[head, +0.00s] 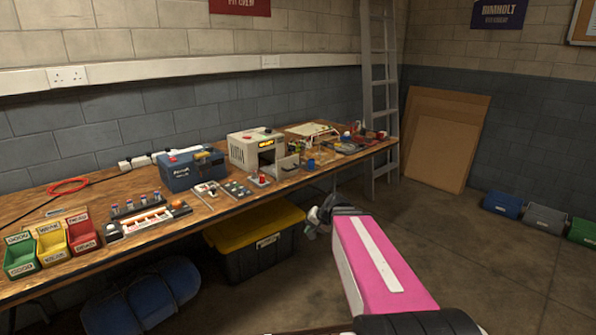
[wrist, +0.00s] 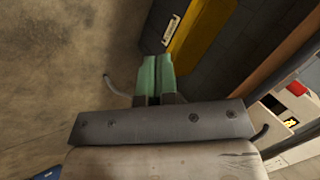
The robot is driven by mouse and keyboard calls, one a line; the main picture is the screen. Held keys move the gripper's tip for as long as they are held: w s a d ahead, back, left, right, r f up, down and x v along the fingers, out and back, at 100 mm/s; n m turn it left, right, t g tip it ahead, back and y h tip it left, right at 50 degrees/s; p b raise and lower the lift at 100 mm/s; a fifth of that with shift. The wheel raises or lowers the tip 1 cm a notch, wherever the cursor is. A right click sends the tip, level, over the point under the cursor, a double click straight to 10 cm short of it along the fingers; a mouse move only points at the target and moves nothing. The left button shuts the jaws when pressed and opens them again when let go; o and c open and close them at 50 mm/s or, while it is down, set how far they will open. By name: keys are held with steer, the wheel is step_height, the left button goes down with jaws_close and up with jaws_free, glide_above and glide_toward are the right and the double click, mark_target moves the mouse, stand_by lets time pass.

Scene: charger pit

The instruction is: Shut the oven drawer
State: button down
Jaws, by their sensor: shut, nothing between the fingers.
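The oven (head: 243,150) is a cream box on the workbench, with a dark front opening and a lit amber display. A pale grey panel (head: 288,165), which looks like the front of its drawer, stands out from the opening, so the drawer is open. In the wrist view, part of what looks like the oven (wrist: 292,104) shows at the right edge. My gripper (head: 313,226) is in front of the bench, below its top and apart from the oven. Its green fingers (wrist: 155,75) are together and empty.
The wooden workbench (head: 100,258) carries a blue toolbox (head: 190,169), small parts bins and other tools. A yellow-lidded black crate (head: 262,250) sits under it, close to my gripper. A ladder (head: 381,100) leans at the far end.

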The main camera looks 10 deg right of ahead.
steer(key=w+d+r+m+t+y, duration=0.2)
steer(key=w+d+r+m+t, duration=0.15)
steer(key=w+r, duration=0.4)
steer(key=w+d+r+m+t+y, duration=0.1)
steer(key=w+d+r+m+t, duration=0.3)
steer(key=r, duration=0.6)
steer(key=r+x, duration=0.1)
steer(key=x, duration=1.3)
steer(key=shift+w+a+n+t, duration=0.2)
steer(key=shift+a+n+t, duration=0.15)
steer(key=shift+a, duration=0.15)
steer(key=r+x, duration=0.1)
steer(key=x, duration=0.3)
steer(key=r+x, duration=0.1)
steer(key=x, duration=0.4)
steer(key=r+x, duration=0.1)
steer(key=x, duration=0.4)
steer(key=shift+w+a, duration=0.25)
steer(key=shift+w, duration=0.15)
steer(key=shift+w+a+r, duration=0.1)
steer(key=shift+w+a, duration=0.15)
steer(key=shift+w, duration=0.15)
